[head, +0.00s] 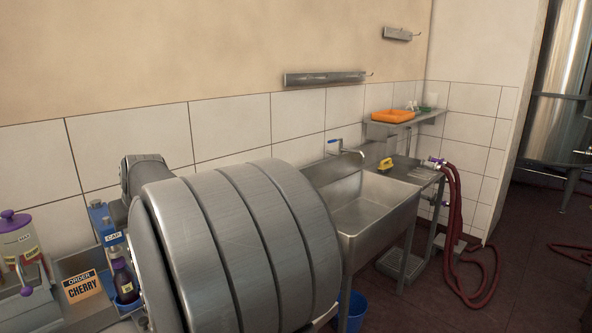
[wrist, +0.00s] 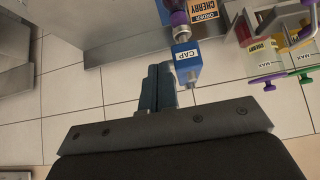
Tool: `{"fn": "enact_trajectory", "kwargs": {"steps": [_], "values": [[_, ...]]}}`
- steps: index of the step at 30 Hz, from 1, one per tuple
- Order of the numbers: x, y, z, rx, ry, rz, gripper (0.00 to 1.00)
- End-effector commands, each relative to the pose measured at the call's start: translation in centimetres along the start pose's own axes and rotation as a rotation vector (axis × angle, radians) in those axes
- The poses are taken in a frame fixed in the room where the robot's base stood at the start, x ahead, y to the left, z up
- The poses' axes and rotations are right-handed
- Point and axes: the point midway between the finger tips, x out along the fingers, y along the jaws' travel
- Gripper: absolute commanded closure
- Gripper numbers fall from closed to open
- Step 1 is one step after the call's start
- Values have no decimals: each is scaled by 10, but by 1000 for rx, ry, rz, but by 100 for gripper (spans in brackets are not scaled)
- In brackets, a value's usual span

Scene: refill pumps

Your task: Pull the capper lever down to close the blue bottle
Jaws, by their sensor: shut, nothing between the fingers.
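The capper is a blue block with a CAP label (head: 113,239) at the left of the head view, partly behind my arm. It also shows upside down in the wrist view (wrist: 188,70). A dark bottle with a purple top (head: 123,282) stands under it; I see no plainly blue bottle. The bottle's purple part (wrist: 179,19) shows beside the capper in the wrist view. I cannot clearly make out the lever. My gripper (wrist: 160,68) is shut and empty, its fingertips just left of the capper in the wrist view. My arm hides it in the head view.
An ORDER CHERRY sign (head: 82,286) stands left of the bottle. A pump jar with a purple lid (head: 17,240) is at the far left; several jars show in the wrist view. A steel sink (head: 372,205) and a blue bucket (head: 352,310) lie to the right.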

Motion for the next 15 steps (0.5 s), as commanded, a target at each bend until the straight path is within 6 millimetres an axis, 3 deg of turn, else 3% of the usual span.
{"fn": "enact_trajectory", "kwargs": {"steps": [15], "values": [[-41, 0, -35, 0, 3, 0, 100]]}}
